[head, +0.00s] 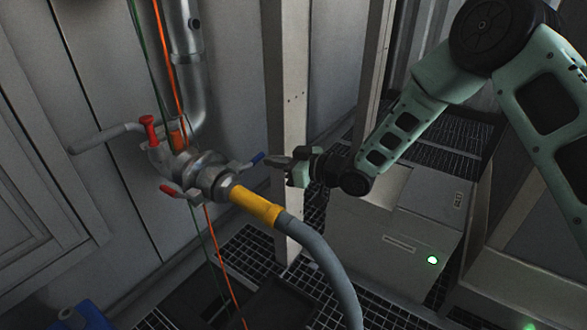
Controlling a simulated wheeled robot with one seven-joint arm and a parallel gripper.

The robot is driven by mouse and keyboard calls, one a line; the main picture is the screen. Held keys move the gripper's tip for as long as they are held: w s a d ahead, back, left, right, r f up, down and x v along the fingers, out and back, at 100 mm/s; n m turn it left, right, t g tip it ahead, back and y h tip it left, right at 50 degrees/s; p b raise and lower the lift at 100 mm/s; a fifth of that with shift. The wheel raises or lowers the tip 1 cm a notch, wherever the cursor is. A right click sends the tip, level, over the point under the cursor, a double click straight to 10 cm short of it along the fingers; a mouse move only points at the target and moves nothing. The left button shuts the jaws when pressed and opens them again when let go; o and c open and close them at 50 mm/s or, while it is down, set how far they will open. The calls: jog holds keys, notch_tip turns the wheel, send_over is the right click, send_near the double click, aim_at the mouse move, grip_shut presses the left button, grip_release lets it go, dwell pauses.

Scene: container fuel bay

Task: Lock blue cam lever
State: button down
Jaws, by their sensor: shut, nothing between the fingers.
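The blue cam lever (257,158) sticks out to the upper right from the metal coupling (214,177) in the head view. The red cam lever (172,189) is on the other side of the coupling and points left. My gripper (276,161) is shut and empty, with its fingertips just right of the blue lever's tip. I cannot tell whether they touch it. The coupling joins the pipe fitting to a grey hose (322,258) with a yellow sleeve (254,206).
A red-handled valve (149,129) stands above the coupling, below a steel pipe (190,60). Orange and green lines hang past it. A pale post (288,110) rises behind my gripper. A grey box (385,240) with a green light stands below my arm. A blue container (82,315) is at lower left.

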jog(key=shift+x, duration=0.8)
jog(key=shift+w, duration=0.1)
